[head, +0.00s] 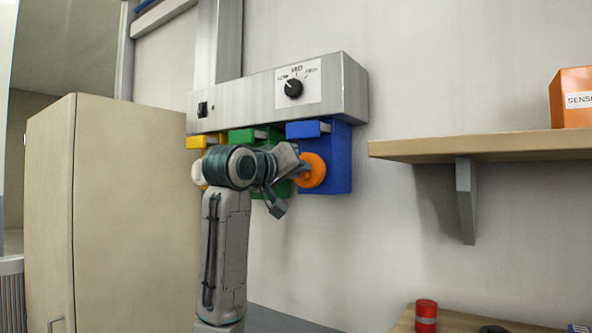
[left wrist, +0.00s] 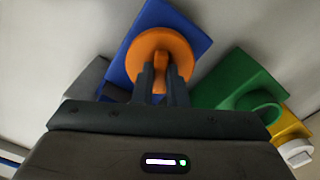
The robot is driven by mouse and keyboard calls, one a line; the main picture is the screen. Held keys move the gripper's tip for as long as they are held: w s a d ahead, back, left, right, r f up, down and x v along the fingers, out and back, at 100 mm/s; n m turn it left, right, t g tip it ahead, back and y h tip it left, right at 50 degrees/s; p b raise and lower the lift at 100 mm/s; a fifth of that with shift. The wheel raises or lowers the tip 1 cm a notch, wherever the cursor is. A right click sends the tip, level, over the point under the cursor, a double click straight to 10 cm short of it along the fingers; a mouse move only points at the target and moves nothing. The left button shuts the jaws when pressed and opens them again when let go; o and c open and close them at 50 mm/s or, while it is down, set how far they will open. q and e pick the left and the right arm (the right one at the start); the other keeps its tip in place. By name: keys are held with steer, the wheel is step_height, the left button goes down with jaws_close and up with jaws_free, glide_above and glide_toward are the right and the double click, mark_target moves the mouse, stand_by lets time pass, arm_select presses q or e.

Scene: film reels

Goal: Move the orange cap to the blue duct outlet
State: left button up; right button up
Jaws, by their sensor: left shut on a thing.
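The orange cap (head: 312,170) is a round disc with a grip tab, in front of the blue duct outlet (head: 337,160) on the wall unit. My left gripper (head: 292,176) is shut on the cap. In the left wrist view the fingers (left wrist: 160,82) close on the tab of the orange cap (left wrist: 178,48), and its disc overlaps the face of the blue outlet (left wrist: 197,30). I cannot tell whether the cap touches the outlet or is seated on it. My right gripper is not in view.
The green outlet (head: 242,135) and yellow outlet (head: 198,142) sit left of the blue one, partly behind my arm. A metal box (head: 335,88) with a dial is above. A shelf (head: 480,146) is at right, a cabinet (head: 120,200) at left.

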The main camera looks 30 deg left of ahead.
arm_select(q)
steer(key=o, duration=0.8)
steer(key=shift+w, duration=0.1)
steer(key=shift+c, duration=0.2)
steer(key=s+b, duration=0.4)
steer(key=s, duration=0.6)
steer(key=shift+s+a, duration=0.4)
steer(key=shift+f, duration=0.1)
